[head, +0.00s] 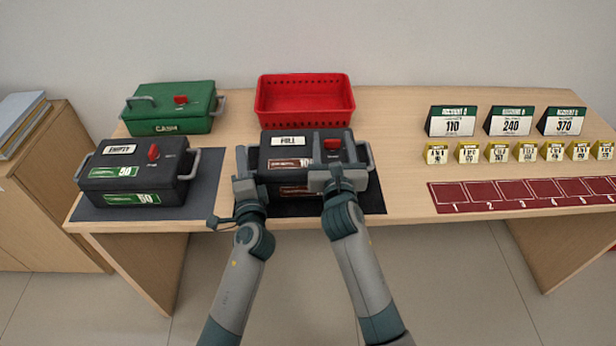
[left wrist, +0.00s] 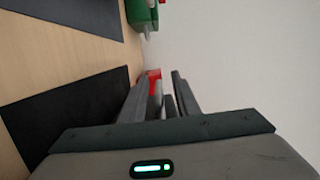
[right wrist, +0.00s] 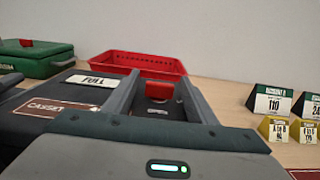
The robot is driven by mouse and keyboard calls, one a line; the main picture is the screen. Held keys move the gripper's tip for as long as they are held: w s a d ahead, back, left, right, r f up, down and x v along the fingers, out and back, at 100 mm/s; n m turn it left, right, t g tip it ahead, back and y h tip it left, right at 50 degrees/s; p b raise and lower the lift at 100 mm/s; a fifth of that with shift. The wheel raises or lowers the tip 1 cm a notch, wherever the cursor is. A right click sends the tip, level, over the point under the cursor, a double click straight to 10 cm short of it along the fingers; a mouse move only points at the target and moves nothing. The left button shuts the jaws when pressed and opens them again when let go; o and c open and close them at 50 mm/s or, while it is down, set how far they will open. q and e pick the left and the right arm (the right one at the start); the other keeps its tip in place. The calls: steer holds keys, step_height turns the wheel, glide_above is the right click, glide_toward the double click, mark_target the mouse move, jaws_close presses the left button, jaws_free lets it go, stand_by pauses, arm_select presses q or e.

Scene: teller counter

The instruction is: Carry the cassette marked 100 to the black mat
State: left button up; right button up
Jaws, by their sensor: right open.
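A dark cassette (head: 293,165) lettered FULL, with brown labels and a red latch, sits over the black mat (head: 373,200) at the centre. Its front number is hidden behind my grippers, so I cannot read 100. My left gripper (head: 243,160) is at its left end, where the handle is hidden; whether its jaws are closed on anything is unclear. My right gripper (head: 333,150) is open over the cassette's top, fingers on either side of the red latch (right wrist: 160,91). The cassette's right handle (head: 370,157) is free.
A dark EMPTY cassette (head: 120,170) marked 50 stands on a dark grey mat (head: 205,190) at left. A green cash box (head: 170,115) and red basket (head: 305,112) stand behind. Account signs (head: 508,122), yellow markers (head: 497,153) and a maroon numbered strip (head: 525,193) occupy the right.

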arm_select(q)
steer(key=s, duration=0.3)
steer(key=s+d, duration=0.1)
steer(key=s, duration=0.3)
steer(key=s+d, duration=0.1)
steer(key=s, duration=0.3)
steer(key=shift+f, duration=0.1)
arm_select(e)
steer(key=shift+s, duration=0.15)
steer(key=s, duration=1.1)
steer(key=shift+s, duration=0.4)
arm_select(q)
steer(key=shift+s, duration=0.1)
arm_select(e)
steer(key=shift+a, duration=0.1)
